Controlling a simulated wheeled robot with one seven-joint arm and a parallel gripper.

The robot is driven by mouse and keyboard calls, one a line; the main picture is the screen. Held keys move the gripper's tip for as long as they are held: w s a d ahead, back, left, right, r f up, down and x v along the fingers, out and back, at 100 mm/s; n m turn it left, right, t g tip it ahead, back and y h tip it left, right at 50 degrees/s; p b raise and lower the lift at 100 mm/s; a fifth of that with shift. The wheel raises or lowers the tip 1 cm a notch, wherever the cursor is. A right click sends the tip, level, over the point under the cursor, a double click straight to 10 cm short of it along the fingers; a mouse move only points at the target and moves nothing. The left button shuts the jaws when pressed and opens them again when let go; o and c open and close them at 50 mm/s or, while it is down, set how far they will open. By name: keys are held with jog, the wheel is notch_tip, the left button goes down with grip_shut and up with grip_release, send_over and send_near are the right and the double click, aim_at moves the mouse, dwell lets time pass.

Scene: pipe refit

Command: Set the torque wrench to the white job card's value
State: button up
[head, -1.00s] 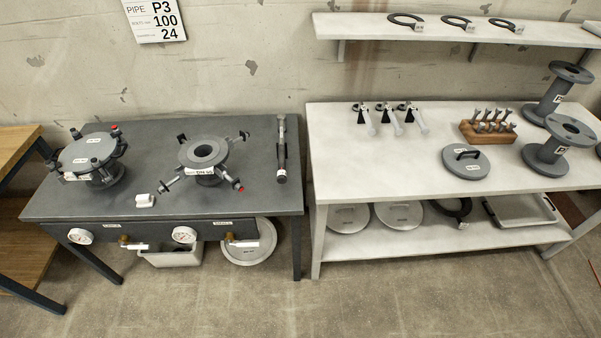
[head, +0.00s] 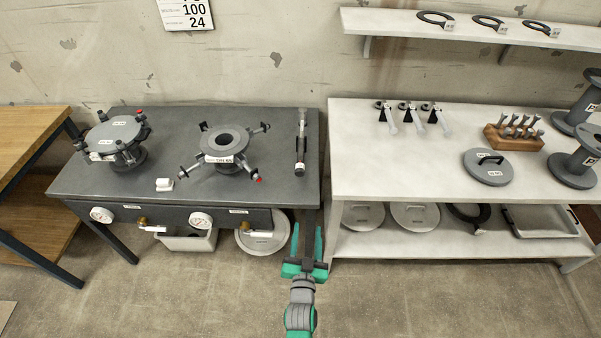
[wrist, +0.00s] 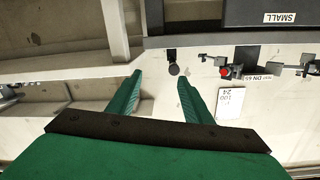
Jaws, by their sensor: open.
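The torque wrench (head: 301,142) lies near the right edge of the dark bench, its long axis pointing toward the wall. The white job card (head: 185,13) hangs on the wall above the dark bench; its lines 100 and 24 show in the head view and its top is cut off. The card also shows upside down in the wrist view (wrist: 231,103). My gripper (head: 307,232) is open and empty, in front of the gap between the two benches, apart from the wrench. In the wrist view its green fingers (wrist: 160,98) stand apart.
The dark bench (head: 80,183) carries two flanged fittings (head: 115,133) (head: 224,145) and a small white block (head: 164,184). The pale bench (head: 400,180) holds clamp-like tools, a wooden bolt block (head: 513,138), a lidded disc (head: 489,167) and spools. Floor in front is clear.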

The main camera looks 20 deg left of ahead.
send_near(300, 174)
jog(key=shift+t+y, duration=0.3)
jog(key=shift+y, duration=0.1)
jog(key=x, duration=1)
jog(key=shift+w+d+f, duration=0.1)
jog(key=shift+d+f, duration=0.1)
jog(key=shift+f, duration=0.1)
jog(key=shift+w+a, duration=0.15)
jog(key=shift+w, duration=0.1)
jog(key=c, duration=1.1)
